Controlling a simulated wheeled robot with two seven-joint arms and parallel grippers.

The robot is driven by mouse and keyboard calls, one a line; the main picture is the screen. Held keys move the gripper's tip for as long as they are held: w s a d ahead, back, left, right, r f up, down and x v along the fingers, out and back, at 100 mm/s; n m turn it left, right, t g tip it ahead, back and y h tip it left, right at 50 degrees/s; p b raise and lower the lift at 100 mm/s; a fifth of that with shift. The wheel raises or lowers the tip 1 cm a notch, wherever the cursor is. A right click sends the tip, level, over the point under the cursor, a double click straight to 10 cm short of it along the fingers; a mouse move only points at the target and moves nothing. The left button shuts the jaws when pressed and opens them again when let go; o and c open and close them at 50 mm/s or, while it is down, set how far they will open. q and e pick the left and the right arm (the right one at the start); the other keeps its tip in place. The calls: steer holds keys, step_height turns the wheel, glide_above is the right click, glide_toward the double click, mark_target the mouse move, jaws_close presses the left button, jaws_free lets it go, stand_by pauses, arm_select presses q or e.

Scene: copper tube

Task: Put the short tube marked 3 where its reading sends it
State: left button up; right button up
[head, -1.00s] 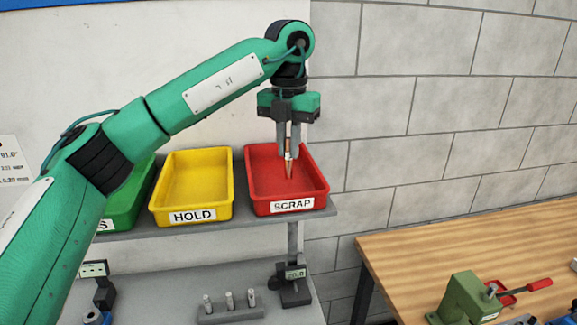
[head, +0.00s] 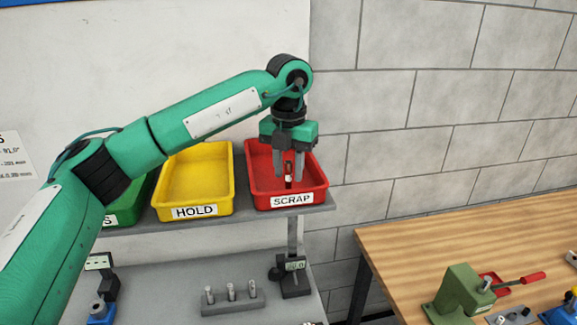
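My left gripper (head: 288,178) points down into the red SCRAP bin (head: 320,190). Its two fingers stand apart with red bin showing between them, so it is open. A small tube (head: 289,182) with a pale band shows between and just below the fingertips, inside the bin. It looks dark and small here, and its mark cannot be read. Whether it touches a finger or the bin wall cannot be told. My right gripper is not in view.
The yellow HOLD bin (head: 193,178) is left of SCRAP and looks empty. A green bin (head: 127,212) is partly behind my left arm. Below the shelf are a rack with several pins (head: 232,303) and a gauge stand (head: 293,280). A wooden bench (head: 460,240) with a green clamp tool (head: 463,290) stands right.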

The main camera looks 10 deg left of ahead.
arm_select(q)
steer(key=shift+r, duration=0.15)
step_height(320, 180, up, 11)
steer(key=b, duration=0.3)
steer(key=shift+f, duration=0.2)
steer(key=shift+r, duration=0.7)
